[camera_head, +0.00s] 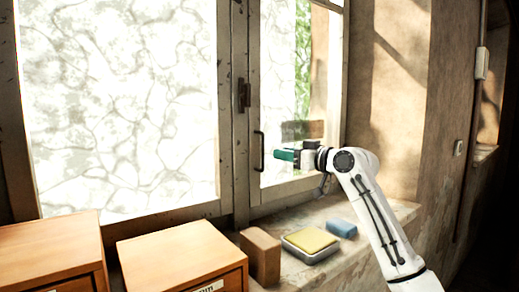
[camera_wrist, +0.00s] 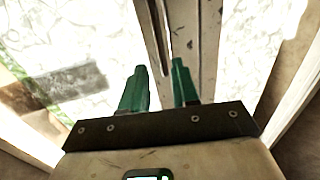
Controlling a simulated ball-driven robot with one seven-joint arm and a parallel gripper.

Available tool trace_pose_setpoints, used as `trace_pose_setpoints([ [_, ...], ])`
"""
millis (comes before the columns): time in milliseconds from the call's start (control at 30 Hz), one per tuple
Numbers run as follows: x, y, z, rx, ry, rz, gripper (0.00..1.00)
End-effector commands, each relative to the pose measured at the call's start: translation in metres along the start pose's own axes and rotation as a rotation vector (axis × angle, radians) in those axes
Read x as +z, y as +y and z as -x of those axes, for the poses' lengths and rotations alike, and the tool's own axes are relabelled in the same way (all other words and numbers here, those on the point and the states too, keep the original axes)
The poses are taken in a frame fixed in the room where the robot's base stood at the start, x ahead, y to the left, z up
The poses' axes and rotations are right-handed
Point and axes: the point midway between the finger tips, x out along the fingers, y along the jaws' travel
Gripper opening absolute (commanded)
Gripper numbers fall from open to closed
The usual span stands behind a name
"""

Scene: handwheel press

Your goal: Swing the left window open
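The left window (camera_head: 118,105) is a large pale pane in a worn wooden frame, and it looks shut. A dark latch (camera_head: 244,95) sits on the middle post. A thin dark upright handle (camera_head: 258,152) is on the stile just right of that post. My gripper (camera_head: 276,155) has green fingers pointing left toward this handle, a little to its right. In the wrist view, the fingers of my gripper (camera_wrist: 159,66) are apart with nothing held. The dark handle (camera_wrist: 160,38) shows ahead, lined up with the gap; I cannot tell whether it touches.
On the stone sill stand a brown block (camera_head: 261,257), a grey tray with a yellow sponge (camera_head: 310,240) and a blue block (camera_head: 342,229). Wooden drawer boxes (camera_head: 180,250) fill the lower left. The right window (camera_head: 285,90) lies behind my gripper.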

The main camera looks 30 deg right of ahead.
Motion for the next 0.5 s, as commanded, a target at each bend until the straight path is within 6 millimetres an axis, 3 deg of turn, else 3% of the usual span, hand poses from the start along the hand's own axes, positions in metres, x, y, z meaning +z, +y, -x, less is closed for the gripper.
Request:
trace_pose_setpoints([
  [300, -0.004, -0.001, -0.059, -0.001, -0.002, 0.000, 0.30],
  [500, -0.002, -0.001, -0.081, -0.001, -0.002, 0.000, 0.30],
])
